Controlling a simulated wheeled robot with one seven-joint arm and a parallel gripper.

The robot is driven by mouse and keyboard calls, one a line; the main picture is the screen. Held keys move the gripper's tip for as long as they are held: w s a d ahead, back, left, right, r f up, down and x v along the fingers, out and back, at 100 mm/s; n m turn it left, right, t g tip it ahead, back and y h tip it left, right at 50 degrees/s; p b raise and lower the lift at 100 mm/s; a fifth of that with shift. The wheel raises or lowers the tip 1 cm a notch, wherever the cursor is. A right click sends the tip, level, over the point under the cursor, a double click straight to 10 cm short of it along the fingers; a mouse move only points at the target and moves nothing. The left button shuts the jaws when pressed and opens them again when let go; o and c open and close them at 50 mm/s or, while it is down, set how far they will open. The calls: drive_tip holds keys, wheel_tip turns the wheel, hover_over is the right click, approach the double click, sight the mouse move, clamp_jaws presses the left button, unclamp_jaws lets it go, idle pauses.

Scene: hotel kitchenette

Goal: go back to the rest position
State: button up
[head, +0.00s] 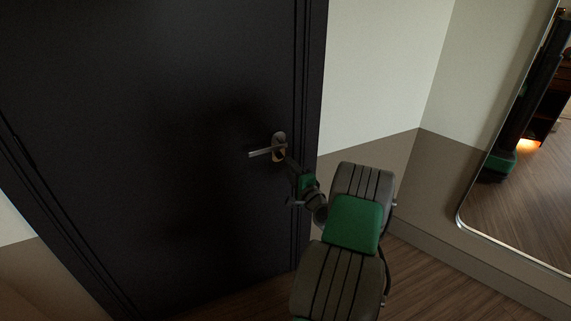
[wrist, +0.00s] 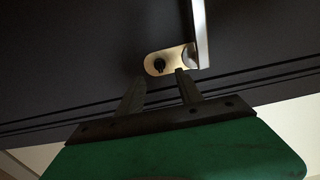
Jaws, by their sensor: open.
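My gripper (head: 287,161) is raised in front of the dark door (head: 150,130), just below and right of its metal lever handle (head: 262,152). In the wrist view my gripper (wrist: 161,77) has its two fingers apart, with nothing between them. The fingertips are close to the brass-coloured handle plate (wrist: 155,63), and the right one overlaps its edge in the picture. The lever (wrist: 201,35) runs upward in that view, outside the gap between the fingers. I cannot tell whether a finger touches the plate.
The door appears shut in its dark frame (head: 314,80). A wall (head: 375,70), pale above and brown below, stands to the right. A metal-framed mirror (head: 530,190) is at the far right and shows a reflection. Bare wood floor (head: 430,275) lies below.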

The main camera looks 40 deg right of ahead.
drive_tip(key=shift+v, duration=0.95)
drive_tip(key=w+a+r+n+g+y, duration=0.1)
drive_tip(key=w+a+n+y, duration=0.35)
drive_tip(key=a, duration=0.45)
drive_tip(key=s+a+n+g+y, duration=0.1)
drive_tip(key=a+n+g+y, duration=0.55)
drive_tip(key=a, duration=1.55)
drive_tip(key=s+a+r+n+g+h, duration=0.1)
drive_tip(key=s+a+n+g+h, duration=0.3)
drive_tip(key=s, duration=0.8)
drive_tip(key=s+a+r+n+g+h, duration=0.1)
drive_tip(key=s+a+n+g+h, duration=0.1)
drive_tip(key=s+a+n+g, duration=0.65)
drive_tip(key=s+d+r+m+t+p, duration=0.1)
drive_tip(key=r+t+p, duration=0.4)
drive_tip(key=r, duration=0.6)
drive_tip(key=d+m+p, duration=0.1)
drive_tip(key=d+p, duration=0.1)
drive_tip(key=shift+s+d+t+p, duration=0.2)
drive_tip(key=shift+s+t+p, duration=0.05)
drive_tip(key=shift+t+p, duration=0.15)
